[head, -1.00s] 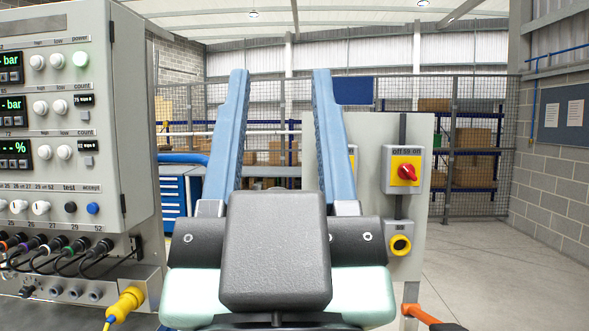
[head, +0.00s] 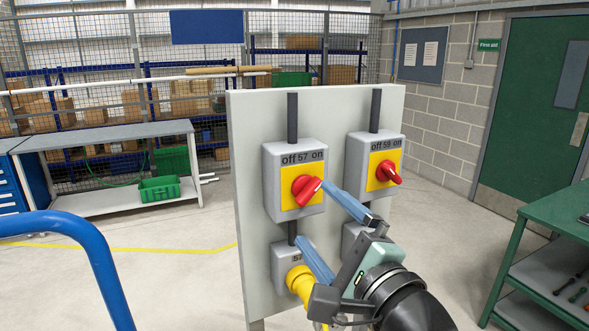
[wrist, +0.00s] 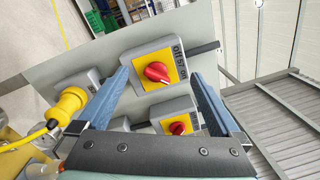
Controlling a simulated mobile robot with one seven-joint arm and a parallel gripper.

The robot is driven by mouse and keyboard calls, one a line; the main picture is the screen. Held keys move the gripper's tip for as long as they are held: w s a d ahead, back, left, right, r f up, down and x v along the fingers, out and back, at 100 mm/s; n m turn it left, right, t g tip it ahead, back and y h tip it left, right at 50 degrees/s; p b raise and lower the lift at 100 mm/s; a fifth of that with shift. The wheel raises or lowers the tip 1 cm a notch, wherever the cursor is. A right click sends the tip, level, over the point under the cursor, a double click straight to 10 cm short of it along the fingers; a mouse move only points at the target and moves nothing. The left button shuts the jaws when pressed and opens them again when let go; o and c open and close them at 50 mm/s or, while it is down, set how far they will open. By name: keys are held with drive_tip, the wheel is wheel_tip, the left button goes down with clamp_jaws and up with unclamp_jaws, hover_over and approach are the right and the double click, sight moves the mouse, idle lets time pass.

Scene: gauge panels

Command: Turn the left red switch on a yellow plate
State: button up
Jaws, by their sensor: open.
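The left red switch (head: 304,190) sits on a yellow plate (head: 287,175) on a grey box labelled off 57 on. Its grip slants up to the right. My gripper (head: 312,213) is open in front of the box from the lower right, one fingertip close to the switch's right side, the other lower. In the wrist view the red switch (wrist: 157,72) shows between the two spread fingers; I cannot tell whether they touch it. The right red switch (head: 388,173), labelled 59, is on its own yellow plate (head: 376,165).
The boxes are on a pale upright panel (head: 245,130). A yellow plug (head: 299,283) sits in the socket box below the left switch, close to the lower finger. A green bench (head: 560,215) is at right. A blue rail (head: 95,245) is at front left.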

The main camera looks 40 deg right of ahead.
sight(314, 196)
drive_tip(key=s+d+f+m+p, duration=0.1)
drive_tip(key=s+d+f+m, duration=0.15)
drive_tip(key=d+m, duration=0.2)
drive_tip(key=shift+g, duration=0.4)
drive_tip(key=p+x, duration=0.1)
drive_tip(key=x, duration=0.3)
drive_tip(key=p+x, duration=0.1)
drive_tip(key=x, duration=0.3)
drive_tip(key=p+x, duration=0.1)
drive_tip(key=x, duration=0.3)
drive_tip(key=shift+w+a+r+p, duration=0.1)
drive_tip(key=shift+a+r+p, duration=0.15)
drive_tip(key=shift+r+p, duration=0.15)
drive_tip(key=shift+c, duration=0.3)
drive_tip(key=c, duration=1.2)
drive_tip(key=shift+c, duration=0.2)
